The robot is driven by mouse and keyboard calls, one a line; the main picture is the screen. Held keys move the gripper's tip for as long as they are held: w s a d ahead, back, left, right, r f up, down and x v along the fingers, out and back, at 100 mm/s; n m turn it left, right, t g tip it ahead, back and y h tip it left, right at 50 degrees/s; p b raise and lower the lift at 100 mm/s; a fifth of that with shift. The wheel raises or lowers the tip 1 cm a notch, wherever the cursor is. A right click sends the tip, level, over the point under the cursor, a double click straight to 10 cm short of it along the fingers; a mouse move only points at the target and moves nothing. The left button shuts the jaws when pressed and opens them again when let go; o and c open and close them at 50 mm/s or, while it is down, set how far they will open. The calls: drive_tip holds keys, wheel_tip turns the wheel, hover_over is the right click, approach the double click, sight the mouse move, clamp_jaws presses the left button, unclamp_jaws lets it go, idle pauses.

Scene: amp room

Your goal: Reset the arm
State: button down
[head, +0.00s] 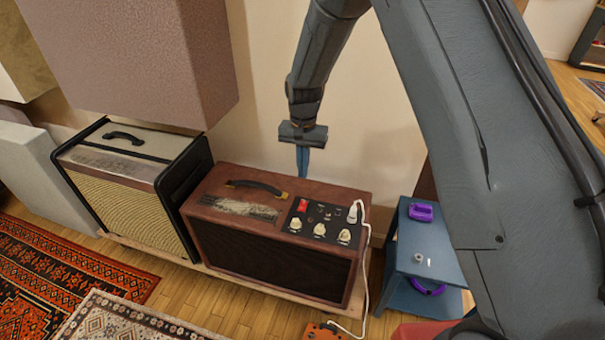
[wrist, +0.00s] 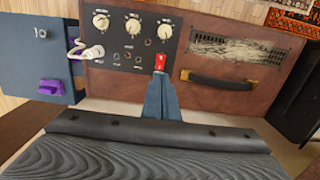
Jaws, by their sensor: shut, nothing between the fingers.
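My gripper (head: 303,172) points down above the back of the brown amp (head: 231,207), its blue fingers closed together with nothing between them. In the wrist view my gripper (wrist: 160,78) shows its fingertips close to the red switch (wrist: 162,58) on the amp's black control panel. In the head view the red switch (head: 302,205) lies just below and in front of the fingertips. Whether the fingers touch the switch or the amp I cannot tell. My arm comes down from the top right of the head view.
A black and cream amp (head: 125,150) stands left of the brown one. A blue stand (head: 423,250) with a purple item (head: 421,211) is on the right. A white cable (head: 364,255) hangs from the brown amp's panel. Rugs (head: 60,255) cover the floor at left. A wall is behind.

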drive_tip(key=shift+d, duration=0.1)
idle(0.3)
drive_tip(key=s+d+r+n, duration=0.1)
drive_tip(key=s+d+r, duration=0.4)
drive_tip(key=s, duration=0.4)
drive_tip(key=s+d+r+n+p, duration=0.1)
drive_tip(key=s+d+r, duration=0.4)
drive_tip(key=s, duration=0.5)
drive_tip(key=s+d+r+n+p, duration=0.1)
drive_tip(key=s+d+r, duration=0.5)
drive_tip(key=s, duration=0.4)
drive_tip(key=shift+s+d+n, duration=0.15)
drive_tip(key=shift+d+n, duration=0.15)
drive_tip(key=shift+d, duration=0.6)
